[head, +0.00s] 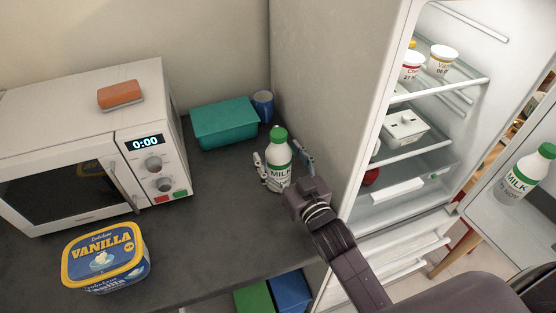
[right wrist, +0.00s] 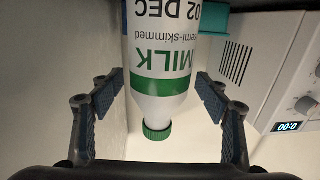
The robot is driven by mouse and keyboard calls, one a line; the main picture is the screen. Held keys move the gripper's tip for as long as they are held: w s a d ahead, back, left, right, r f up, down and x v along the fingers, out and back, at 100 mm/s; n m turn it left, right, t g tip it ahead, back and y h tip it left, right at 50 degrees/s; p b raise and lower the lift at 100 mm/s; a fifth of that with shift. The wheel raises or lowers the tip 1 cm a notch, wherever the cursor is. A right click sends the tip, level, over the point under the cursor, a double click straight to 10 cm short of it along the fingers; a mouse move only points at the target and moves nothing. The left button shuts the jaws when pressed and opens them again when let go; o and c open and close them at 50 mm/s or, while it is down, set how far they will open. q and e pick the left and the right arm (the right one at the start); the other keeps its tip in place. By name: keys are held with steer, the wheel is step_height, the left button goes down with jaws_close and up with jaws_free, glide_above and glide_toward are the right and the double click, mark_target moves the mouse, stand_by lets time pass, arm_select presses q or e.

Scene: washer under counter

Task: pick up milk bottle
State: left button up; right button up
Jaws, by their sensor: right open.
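A white milk bottle (head: 278,160) with a green cap stands upright on the dark counter, between the microwave and the fridge. My right gripper (head: 285,166) is open at the bottle, with one finger on each side of it. In the right wrist view the bottle (right wrist: 158,60) shows upside down between the two spread fingers of the gripper (right wrist: 163,108), with a gap on either side. A second milk bottle (head: 527,175) with a green cap stands in the open fridge door. My left gripper is not in view.
A white microwave (head: 60,118) with an orange sponge (head: 120,94) on top stands at the left. A teal box (head: 225,123) and a blue mug (head: 263,106) are behind the bottle. A vanilla tub (head: 105,257) sits in front. The fridge side wall (head: 330,75) is close on the right.

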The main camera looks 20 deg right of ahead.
steer(key=shift+w, duration=0.15)
steer(key=c, duration=1.7)
steer(key=shift+r, duration=0.15)
steer(key=shift+c, duration=0.7)
steer(key=shift+r, duration=0.1)
